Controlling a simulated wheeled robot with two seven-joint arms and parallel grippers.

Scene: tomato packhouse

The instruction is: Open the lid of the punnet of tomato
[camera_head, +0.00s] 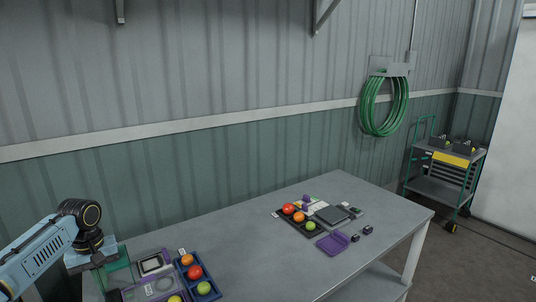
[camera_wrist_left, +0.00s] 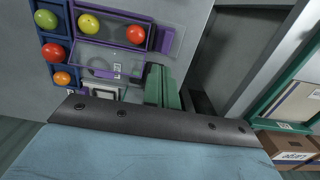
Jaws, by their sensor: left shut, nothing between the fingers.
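A purple punnet (camera_wrist_left: 153,37) holding a yellow and a red tomato shows in the left wrist view, with a clear panel bearing a label (camera_wrist_left: 108,62) beside it. In the head view, its purple edge (camera_head: 128,292) shows at the bottom left of the table, partly cut off by the frame. My left gripper (camera_head: 93,262) is below my black wrist at the table's left end, left of the punnet. It is shut and empty, apart from the punnet. My right gripper is not in view.
A blue tray (camera_head: 187,271) with several tomatoes stands beside the punnet. A green item (camera_head: 117,277) lies close to my left gripper. A black tray of tomatoes (camera_head: 297,226) and a purple tray (camera_head: 332,243) lie farther right. The table's middle (camera_head: 240,245) is clear.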

